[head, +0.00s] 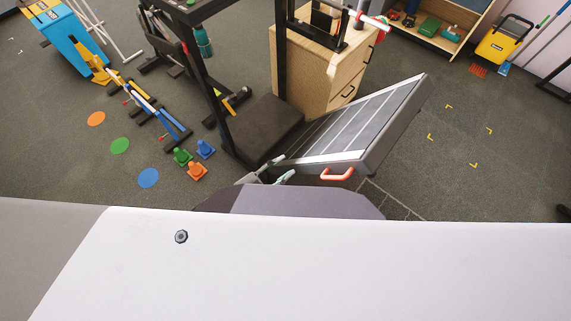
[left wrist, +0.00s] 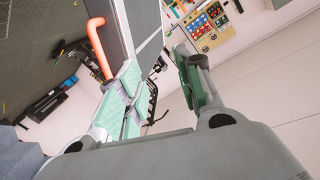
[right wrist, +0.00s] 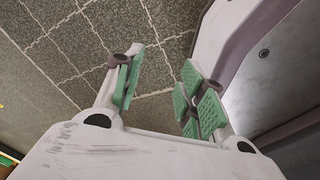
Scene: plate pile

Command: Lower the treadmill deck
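The treadmill deck (head: 355,122) is a grey, striped slab in a light frame, tilted up in the head view. An orange handle (head: 337,174) sits on its near edge. My left gripper (head: 267,174) is near the deck's lower left corner, left of the handle. In the left wrist view, the left gripper (left wrist: 157,72) has its fingers apart with nothing held. The deck (left wrist: 140,22) and the orange handle (left wrist: 97,46) lie beyond the left finger; contact cannot be told. My right gripper (right wrist: 160,78) is open and empty over carpet, and is not visible in the head view.
A wooden cabinet (head: 312,72) stands behind the deck. Small cones (head: 196,172), coloured floor discs (head: 120,146) and low hurdles (head: 160,115) lie to the left. A yellow bucket (head: 503,42) stands back right. Carpet right of the deck is open, with yellow corner marks.

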